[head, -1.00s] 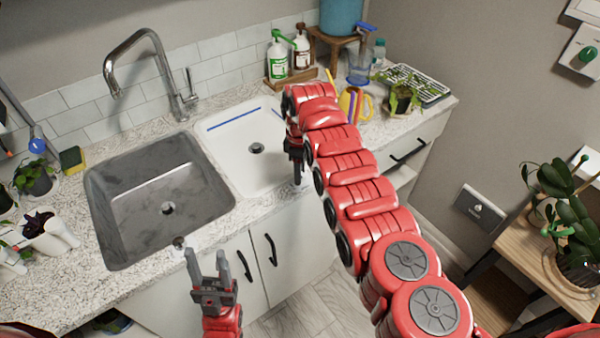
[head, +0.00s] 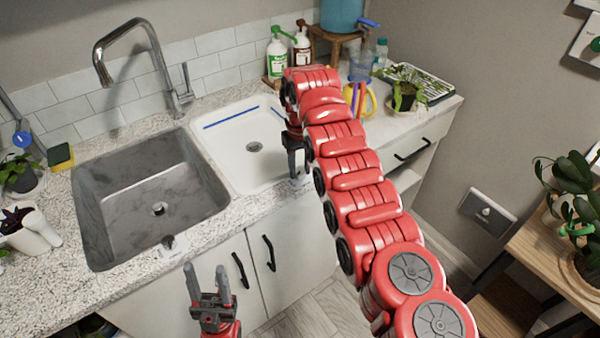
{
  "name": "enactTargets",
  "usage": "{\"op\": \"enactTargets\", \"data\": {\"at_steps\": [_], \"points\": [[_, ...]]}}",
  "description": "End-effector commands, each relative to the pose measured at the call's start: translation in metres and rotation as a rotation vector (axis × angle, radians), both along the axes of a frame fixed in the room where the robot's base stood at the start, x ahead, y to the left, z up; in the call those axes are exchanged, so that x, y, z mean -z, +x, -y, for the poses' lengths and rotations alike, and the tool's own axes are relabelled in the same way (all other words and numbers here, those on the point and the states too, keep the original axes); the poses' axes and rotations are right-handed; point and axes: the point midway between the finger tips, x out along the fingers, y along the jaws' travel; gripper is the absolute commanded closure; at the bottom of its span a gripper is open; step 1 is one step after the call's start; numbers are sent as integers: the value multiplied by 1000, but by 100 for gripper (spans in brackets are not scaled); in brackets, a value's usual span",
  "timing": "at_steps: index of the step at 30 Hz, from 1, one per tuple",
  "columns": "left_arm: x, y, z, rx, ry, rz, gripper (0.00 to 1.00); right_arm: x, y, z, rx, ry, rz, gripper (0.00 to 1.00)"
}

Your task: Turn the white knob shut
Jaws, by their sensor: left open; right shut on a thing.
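My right gripper (head: 294,172) points down at the counter's front edge, just right of the white basin. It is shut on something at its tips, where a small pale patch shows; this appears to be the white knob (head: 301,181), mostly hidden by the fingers. I cannot tell how far the knob is turned. A second, greyish knob (head: 168,242) stands on the counter edge in front of the grey sink, with a small pale plate by it. My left gripper (head: 208,280) is open and empty, low in front of the cabinet doors.
The grey sink (head: 95,225) and the white basin (head: 228,165) with a blue strip lie behind the front edge. A tall tap (head: 160,60) rises behind them.

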Motion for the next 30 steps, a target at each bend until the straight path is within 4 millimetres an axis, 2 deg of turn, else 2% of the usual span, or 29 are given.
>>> {"op": "enactTargets", "data": {"at_steps": [4, 15, 30], "points": [[11, 0, 0, 0, 0, 0, 50, 3, 0, 0, 135, 0, 2, 100], [22, 0, 0, 0, 0, 0, 50, -1, 1, 0, 428, 1, 5, 100], [26, 0, 0, 0, 0, 0, 50, 0, 1, 0, 585, 0, 3, 100]]}}
